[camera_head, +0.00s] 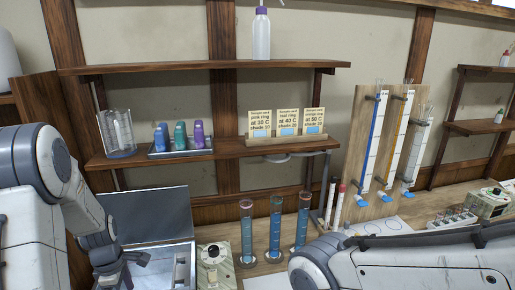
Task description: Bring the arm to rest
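My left arm comes in from the left, and its dark gripper (128,268) hangs low in front of an open grey case (152,222). The gripper is small and partly cut by the bottom edge, so I cannot tell if its fingers are apart. I see nothing clearly held in it. My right arm crosses the lower right of the picture, and its gripper is out of view.
Tall cylinders with blue liquid (276,230) stand on the bench near my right arm. A control box (214,262) sits left of them. A shelf (222,150) above holds coloured bottles (180,135) and cards (287,122). Tubes on a wooden board (382,150) stand right.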

